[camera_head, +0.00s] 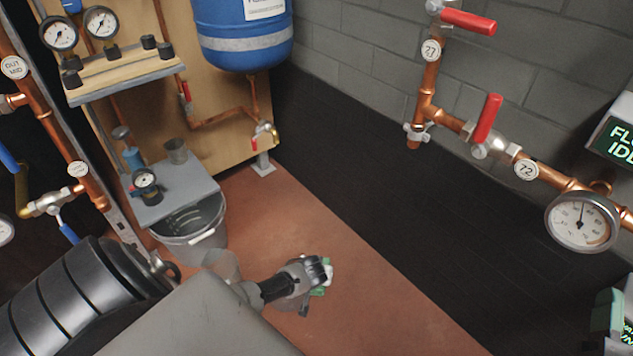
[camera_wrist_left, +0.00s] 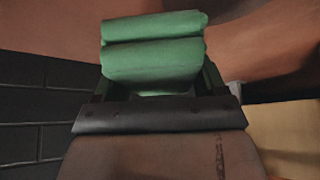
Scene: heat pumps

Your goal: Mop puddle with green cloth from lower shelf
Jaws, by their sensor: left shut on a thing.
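My left gripper (camera_head: 316,283) is low over the red-brown floor (camera_head: 345,250), right of the grey bucket. It is shut on the green cloth (camera_head: 318,292), of which only small bits show in the head view. In the left wrist view the folded green cloth (camera_wrist_left: 155,55) fills the jaws and sticks out beyond them. I cannot make out a puddle on the floor. Whether the cloth touches the floor is unclear.
A grey bucket (camera_head: 190,235) stands on the floor under a grey lower shelf (camera_head: 196,188) with a metal cup (camera_head: 176,151) and a gauge (camera_head: 145,180). A blue tank (camera_head: 240,35) hangs behind. Copper pipes with red-handled valves (camera_head: 487,118) run along the right wall. Floor behind the gripper is clear.

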